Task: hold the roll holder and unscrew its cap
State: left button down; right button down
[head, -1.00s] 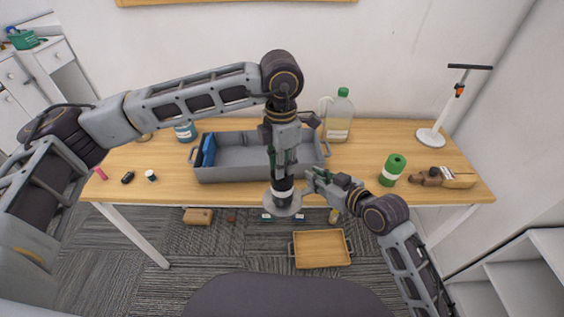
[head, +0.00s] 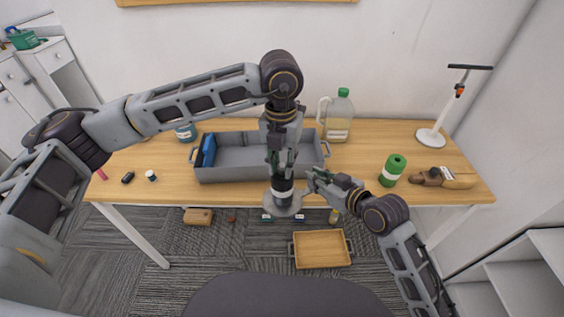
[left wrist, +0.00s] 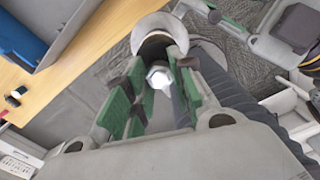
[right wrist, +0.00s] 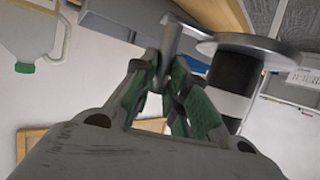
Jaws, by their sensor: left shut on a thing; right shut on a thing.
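The roll holder (head: 282,209) is held upright off the table's front edge, between my two grippers. It has a round grey flange and a dark body with a white band (right wrist: 230,103). My left gripper (head: 281,172) points down from above and is shut at its top end. A pale faceted cap (left wrist: 159,77) shows between its green pads in the left wrist view. My right gripper (head: 316,184) comes in from the right and is shut on a metal rod-like part (right wrist: 171,48) of the holder beside the flange. The pads hide part of both grips.
A grey bin (head: 250,172) stands on the table (head: 350,190) just behind the holder. A wooden tray (head: 321,262) is on the floor below.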

aim_at(282, 165)
pick_arm(q)
jog(key=n, duration=1.3)
jog(key=shift+r, duration=1.25)
dwell(1.3)
jog(key=shift+r, duration=1.9)
